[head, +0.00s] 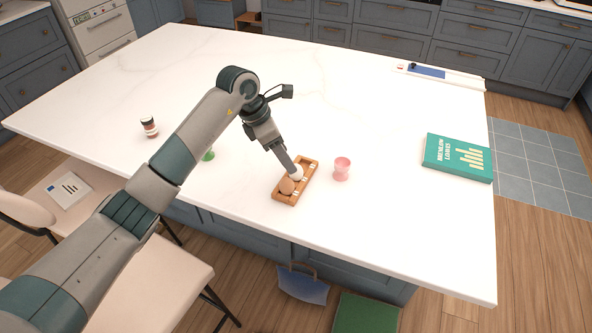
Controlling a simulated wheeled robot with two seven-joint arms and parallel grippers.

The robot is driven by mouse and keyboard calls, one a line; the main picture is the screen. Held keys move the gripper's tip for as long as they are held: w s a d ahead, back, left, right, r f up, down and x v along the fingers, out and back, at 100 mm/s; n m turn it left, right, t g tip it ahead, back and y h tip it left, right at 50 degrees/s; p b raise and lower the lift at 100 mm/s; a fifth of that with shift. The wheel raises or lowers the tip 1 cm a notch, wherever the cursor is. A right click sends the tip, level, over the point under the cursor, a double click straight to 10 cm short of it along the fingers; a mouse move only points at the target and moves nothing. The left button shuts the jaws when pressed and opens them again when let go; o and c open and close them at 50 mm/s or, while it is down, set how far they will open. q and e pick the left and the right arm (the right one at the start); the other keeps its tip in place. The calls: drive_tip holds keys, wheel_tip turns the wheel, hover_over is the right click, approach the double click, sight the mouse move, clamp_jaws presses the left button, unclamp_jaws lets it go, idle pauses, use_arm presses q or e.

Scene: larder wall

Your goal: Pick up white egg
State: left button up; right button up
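The white egg (298,174) sits in a small wooden egg holder (279,198) near the front edge of the white island. A brown egg (287,186) sits in the same holder, nearer to me. My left gripper (291,172) points down at the holder, with its fingertips right at the white egg and partly covering it. I cannot tell whether the fingers are around the egg or just above it, nor whether they are open or shut. My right gripper is not in view.
A pink cup (342,168) stands just right of the holder. A green item (208,155) is partly hidden behind my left arm. A small jar (149,127) stands at left, a teal book (458,157) lies at right. The island top (400,230) is clear at front right.

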use_arm(q)
drive_tip(key=shift+w+d+f+p, duration=0.1)
drive_tip(key=shift+d+f+p, duration=0.25)
drive_tip(key=shift+p, duration=0.25)
drive_tip(key=p+x, duration=0.2)
drive_tip(key=x, duration=0.1)
drive_tip(key=shift+d+f, duration=0.2)
drive_tip(key=shift+d, duration=0.1)
drive_tip(key=shift+w+f, duration=0.1)
drive_tip(key=shift+f, duration=0.25)
drive_tip(key=shift+c, duration=0.3)
drive_tip(key=c, duration=0.8)
